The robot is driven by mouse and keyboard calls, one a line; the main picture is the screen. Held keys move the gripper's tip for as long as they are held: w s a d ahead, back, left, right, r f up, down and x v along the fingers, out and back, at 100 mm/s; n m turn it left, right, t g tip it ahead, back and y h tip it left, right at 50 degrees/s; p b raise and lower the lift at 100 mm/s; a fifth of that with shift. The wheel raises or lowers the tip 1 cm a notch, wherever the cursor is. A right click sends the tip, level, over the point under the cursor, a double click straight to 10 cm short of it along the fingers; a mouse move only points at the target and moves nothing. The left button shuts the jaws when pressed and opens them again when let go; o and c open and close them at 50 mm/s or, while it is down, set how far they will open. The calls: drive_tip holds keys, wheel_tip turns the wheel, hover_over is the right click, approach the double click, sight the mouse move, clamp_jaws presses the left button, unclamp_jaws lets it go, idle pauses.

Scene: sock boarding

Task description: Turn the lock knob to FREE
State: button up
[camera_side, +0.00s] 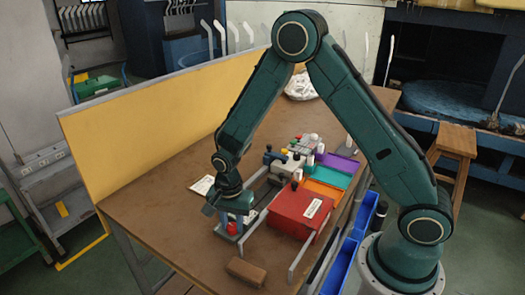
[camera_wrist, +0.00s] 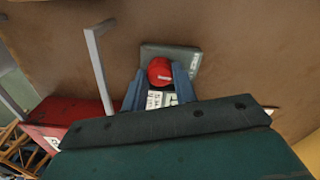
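The lock knob, a round red knob (camera_wrist: 159,70) with a pale mark on its face, sits on a grey plate (camera_wrist: 188,55) in the wrist view. It also shows low on the table in the side view (camera_side: 231,228). My gripper (camera_wrist: 158,78) has its two blue-grey fingers apart, one on each side of the knob's near part, with small gaps visible. In the side view my gripper (camera_side: 236,212) is just above the knob. A white label (camera_wrist: 160,98) with dark print lies between the fingers; I cannot read it, and my gripper body hides its lower part.
A red box (camera_side: 300,210) with a white label stands right of the knob, beside upright grey metal bars (camera_side: 301,256). A brown block (camera_side: 246,272) lies at the front. The brown table (camera_side: 150,205) is clear at left.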

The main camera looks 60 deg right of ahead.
drive_tip(key=c, duration=0.4)
drive_tip(key=shift+o, duration=0.2)
drive_tip(key=shift+n, duration=2.9)
drive_tip(key=o, duration=1)
drive_tip(key=shift+c, duration=0.2)
drive_tip(key=shift+s+d, duration=0.1)
drive_tip(key=shift+d, duration=0.05)
